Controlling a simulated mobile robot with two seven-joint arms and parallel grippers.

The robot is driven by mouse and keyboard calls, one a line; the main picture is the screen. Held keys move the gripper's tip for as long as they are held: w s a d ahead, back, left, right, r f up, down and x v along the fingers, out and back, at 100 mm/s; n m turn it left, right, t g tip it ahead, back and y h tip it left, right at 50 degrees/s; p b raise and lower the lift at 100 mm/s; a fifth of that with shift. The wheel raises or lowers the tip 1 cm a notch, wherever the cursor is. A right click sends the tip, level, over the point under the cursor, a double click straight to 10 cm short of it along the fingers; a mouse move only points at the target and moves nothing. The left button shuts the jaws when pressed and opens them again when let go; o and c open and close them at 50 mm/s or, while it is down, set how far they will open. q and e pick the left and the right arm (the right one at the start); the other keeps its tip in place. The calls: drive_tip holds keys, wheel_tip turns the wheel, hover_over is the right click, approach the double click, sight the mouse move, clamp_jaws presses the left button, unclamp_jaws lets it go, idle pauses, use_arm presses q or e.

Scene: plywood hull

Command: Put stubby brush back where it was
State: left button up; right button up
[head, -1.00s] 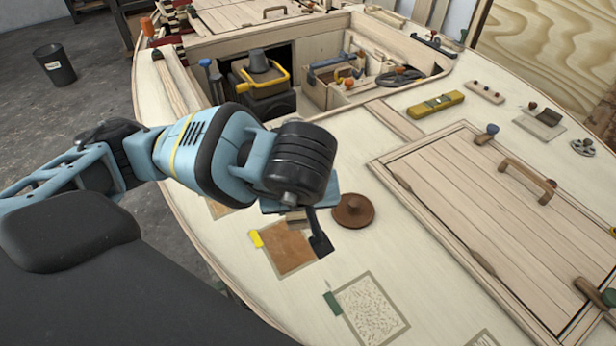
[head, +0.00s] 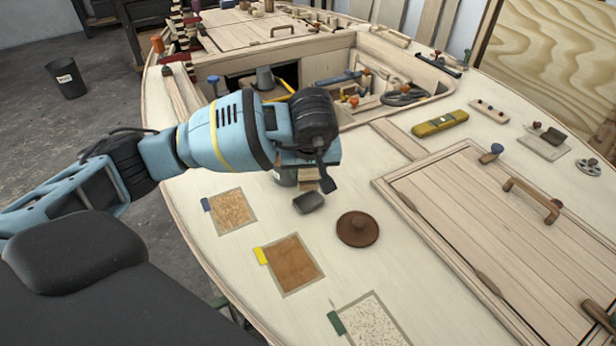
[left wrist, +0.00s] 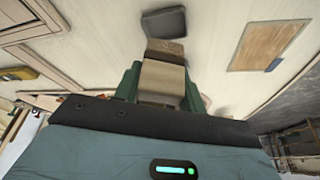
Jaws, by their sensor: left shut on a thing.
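My left gripper (head: 308,178) is shut on the stubby brush, held above the pale deck. In the left wrist view the gripper's green fingers (left wrist: 160,85) grip the brush's pale body (left wrist: 162,80), and its brown end (left wrist: 165,50) points away from the gripper. My right gripper is not in view.
Patches with blue (head: 232,212), yellow (head: 295,265) and green (head: 374,322) tags lie on the deck. A yellow level (head: 440,123) and a hatch handle (head: 531,198) are further right. An open well (head: 345,118) lies behind.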

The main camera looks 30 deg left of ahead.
use_arm(q)
drive_tip(key=shift+w+a, duration=0.1)
drive_tip(key=shift+w, duration=0.05)
drive_tip(key=f, duration=0.3)
drive_tip(key=shift+w+a+f, duration=0.1)
drive_tip(key=shift+w+f, duration=0.1)
drive_tip(key=shift+f, duration=0.05)
drive_tip(key=shift+f, duration=0.4)
drive_tip(key=shift+f, duration=0.25)
drive_tip(key=o, duration=1)
